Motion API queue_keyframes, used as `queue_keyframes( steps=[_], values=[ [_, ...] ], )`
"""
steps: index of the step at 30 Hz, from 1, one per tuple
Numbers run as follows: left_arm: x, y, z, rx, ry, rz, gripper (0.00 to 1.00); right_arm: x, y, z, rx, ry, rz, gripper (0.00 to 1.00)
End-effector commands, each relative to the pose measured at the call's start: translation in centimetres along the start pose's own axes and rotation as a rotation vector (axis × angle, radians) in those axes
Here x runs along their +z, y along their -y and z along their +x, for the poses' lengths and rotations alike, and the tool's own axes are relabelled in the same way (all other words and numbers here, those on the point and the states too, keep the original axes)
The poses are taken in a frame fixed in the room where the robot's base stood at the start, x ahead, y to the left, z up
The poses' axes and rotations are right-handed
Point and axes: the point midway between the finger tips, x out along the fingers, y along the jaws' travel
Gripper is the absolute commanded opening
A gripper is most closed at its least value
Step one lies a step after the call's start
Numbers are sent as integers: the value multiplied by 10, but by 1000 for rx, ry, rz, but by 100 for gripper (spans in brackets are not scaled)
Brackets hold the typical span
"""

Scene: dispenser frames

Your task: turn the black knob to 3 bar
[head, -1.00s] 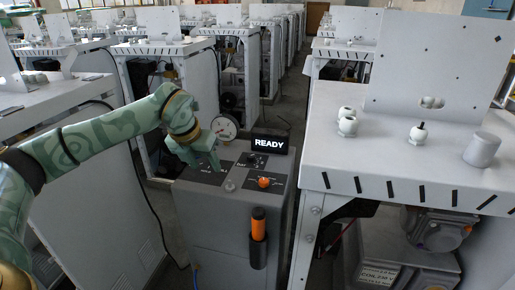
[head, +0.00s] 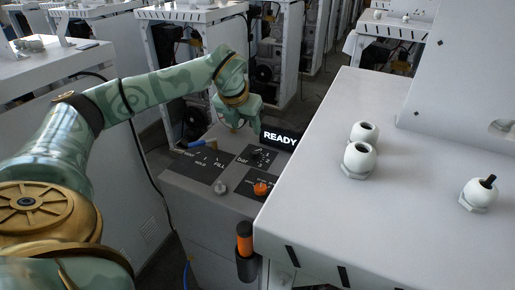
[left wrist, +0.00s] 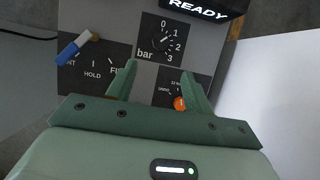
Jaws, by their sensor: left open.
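The black knob (head: 257,157) sits on a dark plate marked "bar" on top of the grey dispenser cabinet (head: 205,217). In the left wrist view the knob (left wrist: 160,43) is in a dial numbered 0, 1, 2, 3; its exact setting is too small to read surely. My left gripper (head: 240,123) is above the back of the panel, pointing down. In the left wrist view its two fingers (left wrist: 158,67) are apart and empty, with the knob beyond the tips, not between them. My right gripper is not in view.
A lit READY display (head: 280,138) stands right behind the dial. An orange-handled tool (head: 244,237) hangs in front. A white table (head: 330,215) stands close at right.

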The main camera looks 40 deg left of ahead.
Motion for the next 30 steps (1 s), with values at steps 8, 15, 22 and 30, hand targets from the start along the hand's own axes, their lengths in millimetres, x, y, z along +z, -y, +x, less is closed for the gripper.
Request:
queue_keyframes(
  steps=[8, 15, 22, 30],
  values=[
    [-3, 1, 80, 1, -7, -1, 52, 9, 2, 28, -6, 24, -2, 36],
    [-2, 1, 119, 0, -4, 0, 52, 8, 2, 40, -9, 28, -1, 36],
    [-1, 1, 128, -1, -1, 0, 52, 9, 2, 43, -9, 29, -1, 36],
    [0, 0, 127, -1, -1, 0, 32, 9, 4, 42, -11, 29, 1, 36]
  ],
)
